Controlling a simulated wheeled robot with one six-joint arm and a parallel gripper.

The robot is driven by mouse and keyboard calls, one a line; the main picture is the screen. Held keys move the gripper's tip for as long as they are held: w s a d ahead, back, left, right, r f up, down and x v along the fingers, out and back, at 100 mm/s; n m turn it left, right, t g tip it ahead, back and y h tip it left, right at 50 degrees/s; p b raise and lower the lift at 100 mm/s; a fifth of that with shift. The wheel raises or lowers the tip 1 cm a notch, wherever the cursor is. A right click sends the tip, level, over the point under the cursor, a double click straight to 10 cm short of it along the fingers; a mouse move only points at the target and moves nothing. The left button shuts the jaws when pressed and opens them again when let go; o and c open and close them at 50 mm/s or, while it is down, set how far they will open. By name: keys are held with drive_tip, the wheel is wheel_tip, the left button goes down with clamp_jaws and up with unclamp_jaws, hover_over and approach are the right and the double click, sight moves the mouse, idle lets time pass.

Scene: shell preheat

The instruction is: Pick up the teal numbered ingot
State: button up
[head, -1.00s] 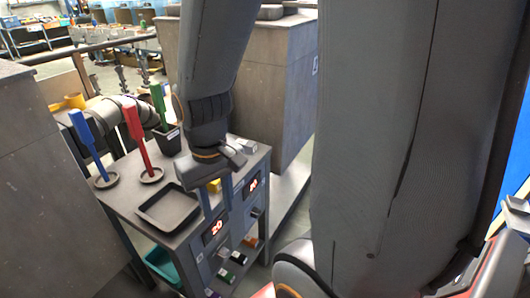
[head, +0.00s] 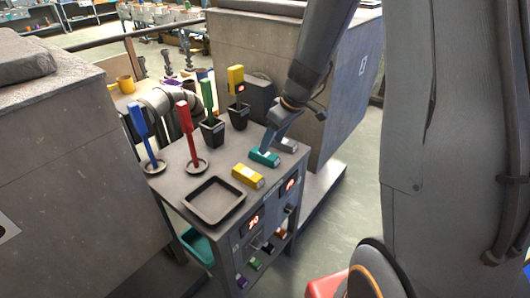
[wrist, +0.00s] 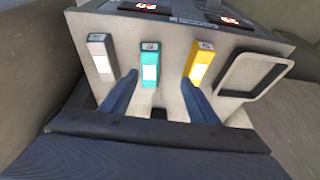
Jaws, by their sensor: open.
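The teal ingot (head: 265,157) lies on the grey cart top, between a yellow ingot (head: 248,176) and a grey ingot (head: 286,144). In the wrist view the teal ingot (wrist: 150,62) stands out with a pale label and a dark numbered end; its number is too small to read. My gripper (wrist: 159,78) is open and empty. Its two blue fingers reach toward the row, with the teal ingot between their lines, nearer the left finger. The right fingertip appears close to the yellow ingot (wrist: 201,64). In the head view my gripper (head: 270,143) is just over the teal ingot; contact is unclear.
A dark square tray (head: 214,203) sits at the cart's front. Blue (head: 138,118) and red (head: 184,115) upright handles stand in round dishes. Green (head: 207,94) and yellow (head: 236,78) handles stand in dark cups. Large grey cabinets flank the cart.

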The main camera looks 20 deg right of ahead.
sight(264, 157)
drive_tip(key=shift+w+d+n, duration=0.2)
drive_tip(key=shift+w+d, duration=0.05)
drive_tip(key=shift+w, duration=0.3)
drive_tip(key=shift+w+d+n, duration=0.2)
drive_tip(key=shift+w, duration=0.35)
drive_tip(key=shift+w+f+t, duration=0.2)
drive_tip(key=shift+f+t, duration=0.05)
drive_tip(key=shift+t, duration=0.05)
drive_tip(key=shift+s+p+x, duration=0.1)
drive_tip(key=shift+p+x, duration=0.5)
drive_tip(key=shift+x, duration=1.25)
drive_tip(key=shift+s+p+x, duration=0.15)
drive_tip(key=shift+p+x, duration=0.45)
drive_tip(key=shift+x, duration=1.25)
drive_tip(key=shift+a, duration=0.1)
drive_tip(key=shift+c, duration=0.5)
clamp_jaws()
